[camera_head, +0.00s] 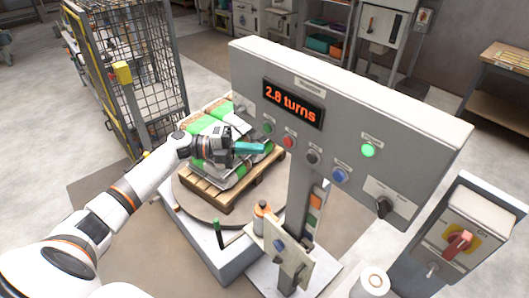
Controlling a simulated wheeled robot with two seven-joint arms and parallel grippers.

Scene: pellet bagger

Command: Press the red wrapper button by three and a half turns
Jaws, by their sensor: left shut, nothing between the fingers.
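The red button (289,142) is on the grey control panel (345,107), below a display (294,103) that reads 2.8 turns. My left gripper (264,148) is shut and empty. Its teal fingers point right toward the red button, and a small gap shows between the fingertips and the button. A wrapped pallet load (215,127) of green and white bags stands on a wooden pallet (228,193) behind my left gripper. My right gripper is not in view.
A green button (268,127), a black button (313,158) and a blue button (339,176) sit near the red one. A green lamp (368,150) is lit. A red-handled switch box (458,243) stands at right. A mesh cage (140,65) stands at left.

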